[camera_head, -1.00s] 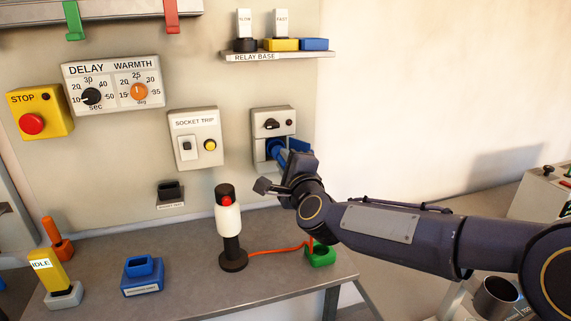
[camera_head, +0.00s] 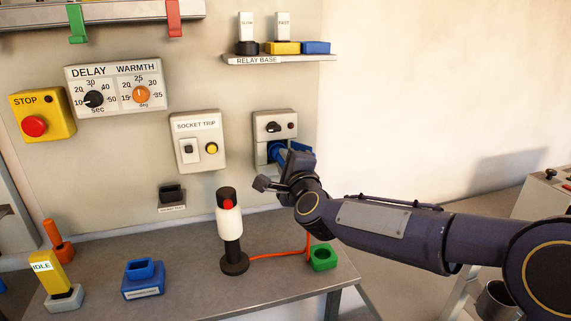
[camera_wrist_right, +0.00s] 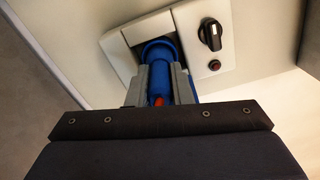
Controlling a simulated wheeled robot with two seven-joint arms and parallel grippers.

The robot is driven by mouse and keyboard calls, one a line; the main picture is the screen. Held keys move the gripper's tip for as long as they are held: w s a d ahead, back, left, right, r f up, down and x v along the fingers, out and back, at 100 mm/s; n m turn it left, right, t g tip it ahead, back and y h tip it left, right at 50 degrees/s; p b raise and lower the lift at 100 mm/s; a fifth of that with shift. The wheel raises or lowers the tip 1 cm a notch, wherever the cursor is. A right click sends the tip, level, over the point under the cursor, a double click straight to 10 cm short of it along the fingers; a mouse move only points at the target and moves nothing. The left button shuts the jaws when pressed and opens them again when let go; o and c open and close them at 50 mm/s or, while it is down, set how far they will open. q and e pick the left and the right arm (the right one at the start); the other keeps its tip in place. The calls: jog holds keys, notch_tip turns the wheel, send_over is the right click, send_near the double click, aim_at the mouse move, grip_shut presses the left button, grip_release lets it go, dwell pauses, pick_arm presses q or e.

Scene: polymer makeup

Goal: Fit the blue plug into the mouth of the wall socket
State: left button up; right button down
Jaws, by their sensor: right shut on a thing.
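The wall socket (camera_head: 262,136) is a light grey box on the wall panel with a black knob and a small dark red button above a blue mouth; it also shows in the right wrist view (camera_wrist_right: 232,60). My right gripper (camera_head: 285,160) is at the socket's lower front. In the right wrist view its two fingers (camera_wrist_right: 160,88) are shut on the blue plug (camera_wrist_right: 160,82). The plug's far end meets the round blue mouth (camera_wrist_right: 160,47); how deep it sits I cannot tell. A blue flap (camera_head: 302,148) sticks out at the mouth's right side. My left gripper is not in view.
The socket trip box (camera_head: 197,140) hangs left of the socket. The relay base shelf (camera_head: 280,58) is above.

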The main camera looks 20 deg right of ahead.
jog(key=shift+w, duration=0.55)
jog(key=c, duration=1.2)
grip_release()
jog(key=s+b, duration=0.1)
jog(key=s, duration=0.6)
jog(key=shift+s, duration=0.4)
jog(key=shift+d, duration=0.1)
